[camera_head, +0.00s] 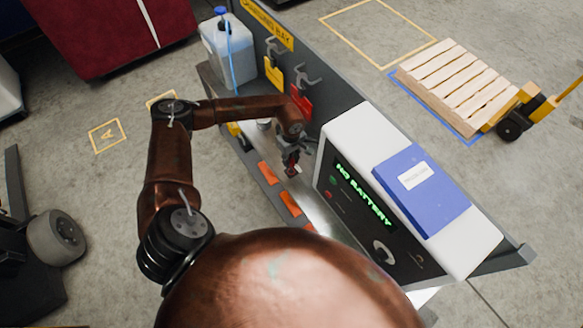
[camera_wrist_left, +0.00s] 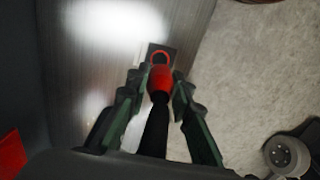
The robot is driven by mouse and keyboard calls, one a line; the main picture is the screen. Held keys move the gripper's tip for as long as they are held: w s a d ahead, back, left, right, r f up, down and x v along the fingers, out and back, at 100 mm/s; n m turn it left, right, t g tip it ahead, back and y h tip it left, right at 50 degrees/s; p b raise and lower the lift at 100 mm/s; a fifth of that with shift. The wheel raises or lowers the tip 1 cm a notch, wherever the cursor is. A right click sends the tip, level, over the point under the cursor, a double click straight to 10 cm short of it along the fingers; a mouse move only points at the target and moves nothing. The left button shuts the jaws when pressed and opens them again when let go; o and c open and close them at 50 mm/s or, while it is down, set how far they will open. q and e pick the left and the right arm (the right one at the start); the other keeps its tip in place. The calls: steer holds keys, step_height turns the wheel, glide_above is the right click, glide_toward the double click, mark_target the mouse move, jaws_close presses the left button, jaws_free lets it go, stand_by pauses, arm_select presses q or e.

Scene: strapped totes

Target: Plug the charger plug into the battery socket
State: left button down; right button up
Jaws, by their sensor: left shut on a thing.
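The charger plug, red with a black body (camera_wrist_left: 161,82), is held between the fingers of my left gripper (camera_wrist_left: 157,95) in the left wrist view. The battery socket, a dark square with a red ring (camera_wrist_left: 160,56), lies just beyond the plug's red end. The plug overlaps the ring's lower edge in the picture; I cannot tell if they touch. In the head view my left gripper (camera_head: 290,166) is low over the bench, left of the white charger (camera_head: 350,138), whose screen reads "NO BATTERY". The plug and socket are too small there to make out clearly. My right gripper is not in view.
A blue binder (camera_head: 440,212) lies on the charger. Orange marks (camera_head: 267,173) line the bench's front edge. A dark back panel (camera_head: 335,88) with hooks rises behind the arm. A jug (camera_head: 232,62) stands at the bench's far end. A pallet (camera_head: 462,85) is on the floor behind.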

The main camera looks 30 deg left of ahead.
mark_target(291, 155)
arm_select(q)
steer(key=shift+r+p, duration=1.45)
steer(key=shift+r, duration=1.55)
